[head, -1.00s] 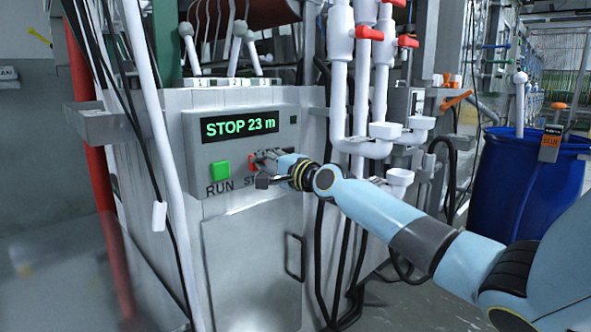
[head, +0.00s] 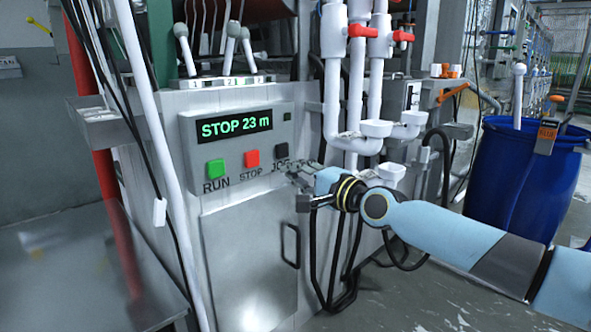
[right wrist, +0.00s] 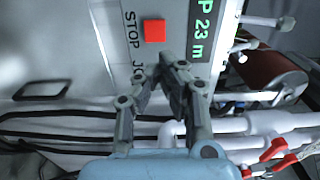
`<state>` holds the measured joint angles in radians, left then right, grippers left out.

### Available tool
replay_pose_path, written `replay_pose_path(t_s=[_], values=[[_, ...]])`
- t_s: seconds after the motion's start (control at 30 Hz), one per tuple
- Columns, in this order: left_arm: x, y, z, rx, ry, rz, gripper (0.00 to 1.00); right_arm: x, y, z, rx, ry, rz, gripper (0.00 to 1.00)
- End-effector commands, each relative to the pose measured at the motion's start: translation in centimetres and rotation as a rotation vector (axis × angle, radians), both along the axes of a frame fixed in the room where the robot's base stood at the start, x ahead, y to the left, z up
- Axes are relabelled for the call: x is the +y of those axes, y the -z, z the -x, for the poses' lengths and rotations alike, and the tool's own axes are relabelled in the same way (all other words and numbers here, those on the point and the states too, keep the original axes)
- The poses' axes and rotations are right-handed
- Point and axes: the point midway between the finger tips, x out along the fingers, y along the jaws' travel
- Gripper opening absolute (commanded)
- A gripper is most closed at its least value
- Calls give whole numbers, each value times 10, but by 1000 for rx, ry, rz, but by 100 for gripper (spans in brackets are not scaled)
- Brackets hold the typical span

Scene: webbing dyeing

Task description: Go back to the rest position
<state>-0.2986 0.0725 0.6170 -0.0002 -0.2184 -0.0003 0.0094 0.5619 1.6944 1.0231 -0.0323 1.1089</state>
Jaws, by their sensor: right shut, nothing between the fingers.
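My right gripper (head: 298,188) is shut and empty, just right of the control panel (head: 197,150) and below its black JOG button (head: 282,150). In the right wrist view the gripper (right wrist: 172,62) has its fingertips together in front of the panel, near the red STOP button (right wrist: 154,31). The red STOP button (head: 252,158) and green RUN button (head: 216,168) show uncovered in the head view. The display (head: 234,127) reads "STOP 23 m". I cannot tell the exact gap between fingertips and panel. My left gripper is not in view.
White pipes with red valves (head: 361,31) and white funnels (head: 375,128) stand close behind my right arm. A blue barrel (head: 522,185) is at the right. Levers (head: 232,45) rise above the panel. A white pole (head: 160,140) stands at left. Grey floor (head: 440,300) is open at lower right.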

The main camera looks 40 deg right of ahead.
Motion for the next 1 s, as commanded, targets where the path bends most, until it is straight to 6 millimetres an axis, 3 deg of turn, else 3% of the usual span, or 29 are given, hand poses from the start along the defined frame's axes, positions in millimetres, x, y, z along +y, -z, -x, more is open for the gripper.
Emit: replay_pose_path(t_s=[0.8, 0.9, 0.97, 1.0], values=[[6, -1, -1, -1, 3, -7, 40, 0, 3, 1, 5, 0, -1, 0], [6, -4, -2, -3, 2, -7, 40, 7, 23, 12, 41, 7, -32, 0], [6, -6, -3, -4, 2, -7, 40, 6, 52, 21, 89, 26, -49, 0], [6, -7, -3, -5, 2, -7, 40, 5, 76, 29, 132, 43, -49, 0]])
